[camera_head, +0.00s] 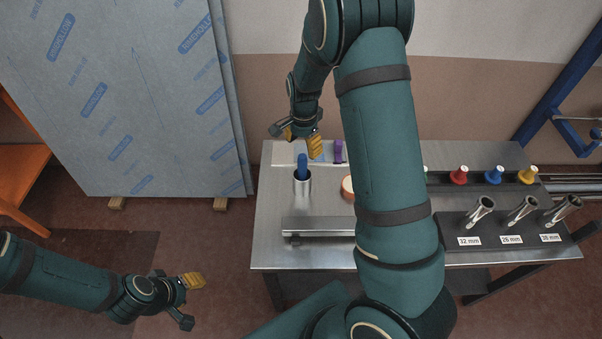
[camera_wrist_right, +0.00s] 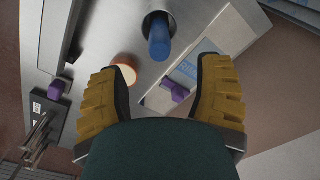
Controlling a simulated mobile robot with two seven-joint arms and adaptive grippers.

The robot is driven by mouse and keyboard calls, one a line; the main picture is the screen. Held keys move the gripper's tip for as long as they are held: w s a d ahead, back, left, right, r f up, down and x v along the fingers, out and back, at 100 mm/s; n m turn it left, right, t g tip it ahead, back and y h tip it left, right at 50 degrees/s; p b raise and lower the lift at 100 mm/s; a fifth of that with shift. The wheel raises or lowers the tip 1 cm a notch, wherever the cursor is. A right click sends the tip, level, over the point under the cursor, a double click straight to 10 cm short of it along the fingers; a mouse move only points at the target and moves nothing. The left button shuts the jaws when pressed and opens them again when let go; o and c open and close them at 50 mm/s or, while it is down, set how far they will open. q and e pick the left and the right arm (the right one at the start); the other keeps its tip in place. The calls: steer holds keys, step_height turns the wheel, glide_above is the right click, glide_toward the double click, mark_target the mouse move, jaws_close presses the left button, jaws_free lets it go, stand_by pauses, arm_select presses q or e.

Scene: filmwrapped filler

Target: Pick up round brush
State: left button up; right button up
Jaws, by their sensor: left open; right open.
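A blue handle (camera_head: 302,166) stands upright in a metal cup (camera_head: 302,186) at the table's left; its lower part is hidden, so I cannot tell whether it is the round brush. In the right wrist view the blue handle (camera_wrist_right: 160,40) lies ahead of the fingertips, apart from them. My right gripper (camera_head: 300,138) is open and empty above the table's back left, just behind the cup. It also shows in the right wrist view (camera_wrist_right: 170,66). My left gripper (camera_head: 188,301) is open and empty at the lower left, off the table.
A purple item (camera_head: 338,151) is by a pale tray at the back. An orange round item (camera_head: 347,186) is partly behind my right arm. Labelled metal tubes (camera_head: 522,211) and coloured knobs (camera_head: 493,175) are at right. A wrapped panel (camera_head: 120,95) stands left.

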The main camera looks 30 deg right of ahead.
mark_target(302, 166)
step_height(302, 166, down, 10)
steer(key=shift+a+r+b, duration=0.1)
steer(key=shift+b, duration=0.5)
jaws_close()
